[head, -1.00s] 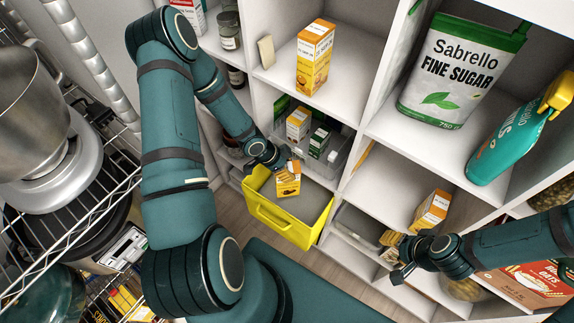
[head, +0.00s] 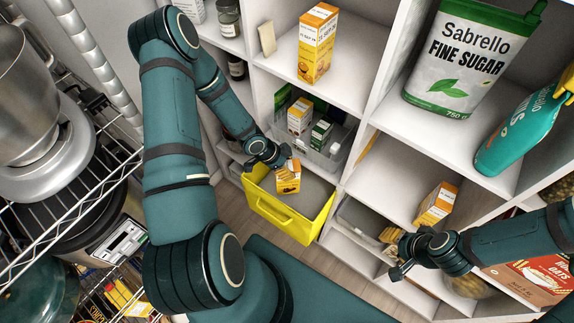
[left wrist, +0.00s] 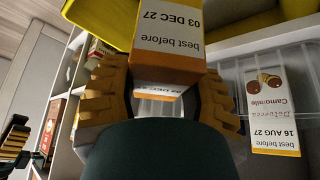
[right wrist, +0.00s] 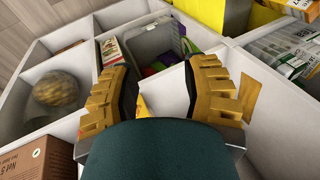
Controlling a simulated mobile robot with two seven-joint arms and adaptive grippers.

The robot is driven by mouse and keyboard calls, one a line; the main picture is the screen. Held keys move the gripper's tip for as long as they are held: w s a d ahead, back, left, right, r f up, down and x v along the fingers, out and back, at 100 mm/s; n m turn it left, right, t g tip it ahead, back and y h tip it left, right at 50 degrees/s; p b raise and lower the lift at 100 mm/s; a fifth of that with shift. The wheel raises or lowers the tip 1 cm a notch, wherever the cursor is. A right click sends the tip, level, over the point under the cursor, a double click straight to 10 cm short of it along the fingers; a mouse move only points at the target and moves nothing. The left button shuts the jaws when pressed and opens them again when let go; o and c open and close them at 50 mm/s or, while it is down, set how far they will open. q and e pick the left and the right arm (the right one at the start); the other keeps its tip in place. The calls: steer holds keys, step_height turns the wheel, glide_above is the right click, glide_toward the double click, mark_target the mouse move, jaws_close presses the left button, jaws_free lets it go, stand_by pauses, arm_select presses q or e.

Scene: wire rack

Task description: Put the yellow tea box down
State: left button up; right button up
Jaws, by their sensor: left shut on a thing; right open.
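The yellow tea box (head: 288,178) is orange-yellow and white. It is in my left gripper (head: 284,163), over the yellow bin (head: 286,219) in the head view. In the left wrist view the box (left wrist: 168,45) stands between the fingers of my left gripper (left wrist: 160,95), its "best before 03 DEC 27" side facing the camera. The yellow bin's edge (left wrist: 100,20) shows beyond it. Whether the box touches the bin floor cannot be told. My right gripper (right wrist: 163,85) is open and empty above the shelf compartments in the right wrist view.
A clear bin (head: 338,148) behind holds a camomile box (left wrist: 271,110) and other cartons. An orange box (head: 436,204) stands on the shelf near my right gripper. A sugar bag (head: 462,60) and teal bottle (head: 515,130) stand at right. A wire rack (head: 100,170) is at left.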

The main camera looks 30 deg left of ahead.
arm_select(q)
step_height(320, 180, down, 10)
steer(key=b, duration=0.7)
steer(key=shift+r, duration=0.2)
steer(key=shift+f+b, duration=0.65)
steer(key=shift+b, duration=0.05)
steer(key=shift+f, duration=0.25)
stand_by(0.5)
steer(key=shift+f+b, duration=0.55)
steer(key=shift+b, duration=0.15)
steer(key=o, duration=1.4)
steer(key=shift+c, duration=0.2)
